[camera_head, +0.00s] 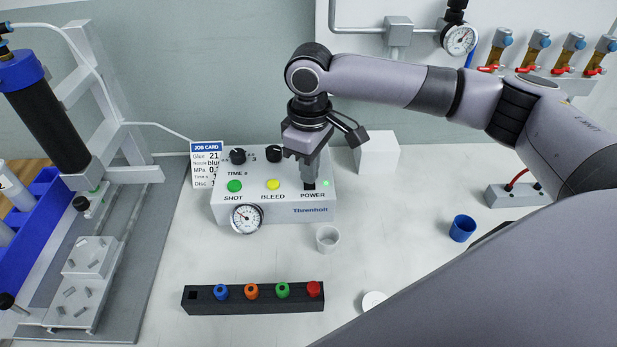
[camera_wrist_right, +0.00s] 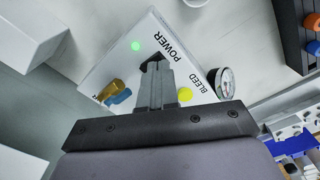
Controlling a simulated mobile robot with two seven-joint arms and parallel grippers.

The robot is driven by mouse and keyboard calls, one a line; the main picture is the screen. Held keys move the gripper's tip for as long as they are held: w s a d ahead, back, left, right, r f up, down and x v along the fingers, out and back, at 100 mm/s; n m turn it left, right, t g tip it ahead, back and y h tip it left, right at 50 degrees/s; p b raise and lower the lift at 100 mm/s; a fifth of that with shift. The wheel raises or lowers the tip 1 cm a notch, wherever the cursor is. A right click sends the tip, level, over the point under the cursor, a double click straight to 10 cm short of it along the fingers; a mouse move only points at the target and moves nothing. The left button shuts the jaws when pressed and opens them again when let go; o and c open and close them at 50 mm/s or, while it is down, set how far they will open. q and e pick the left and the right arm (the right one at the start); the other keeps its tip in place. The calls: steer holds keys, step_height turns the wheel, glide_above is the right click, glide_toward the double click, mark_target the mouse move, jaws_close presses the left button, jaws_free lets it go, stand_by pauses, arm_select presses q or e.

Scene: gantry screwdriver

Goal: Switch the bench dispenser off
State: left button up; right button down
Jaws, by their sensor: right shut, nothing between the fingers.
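The bench dispenser (camera_head: 270,208) is a white box with a green SHOT button (camera_head: 234,186), a yellow BLEED button (camera_head: 273,184), two black knobs and a round gauge (camera_head: 246,218). The POWER switch (camera_head: 309,185) is black and mostly hidden by my fingers. The green lamp (camera_head: 326,183) beside it is lit, and it also glows in the right wrist view (camera_wrist_right: 135,46). My right gripper (camera_head: 309,184) is shut and empty, pointing down with its tips at the switch. I cannot tell if they touch it. My left gripper is not in view.
A job card (camera_head: 206,164) stands at the dispenser's left. A white block (camera_head: 377,152) is behind to the right. In front are a white cup (camera_head: 327,238) and a black rack (camera_head: 252,298) with coloured caps. A blue cup (camera_head: 462,228) stands right. A gantry stand (camera_head: 90,165) is left.

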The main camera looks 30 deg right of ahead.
steer(key=shift+f, duration=0.7)
stand_by(0.3)
step_height(320, 180, up, 2)
steer(key=p, duration=0.3)
steer(key=shift+r+p, duration=0.35)
steer(key=shift+p, duration=0.05)
steer(key=shift+r+p, duration=0.4)
steer(key=shift+p, duration=0.2)
step_height(320, 180, up, 4)
steer(key=p, duration=0.5)
steer(key=shift+f, duration=0.2)
steer(key=shift+f, duration=0.1)
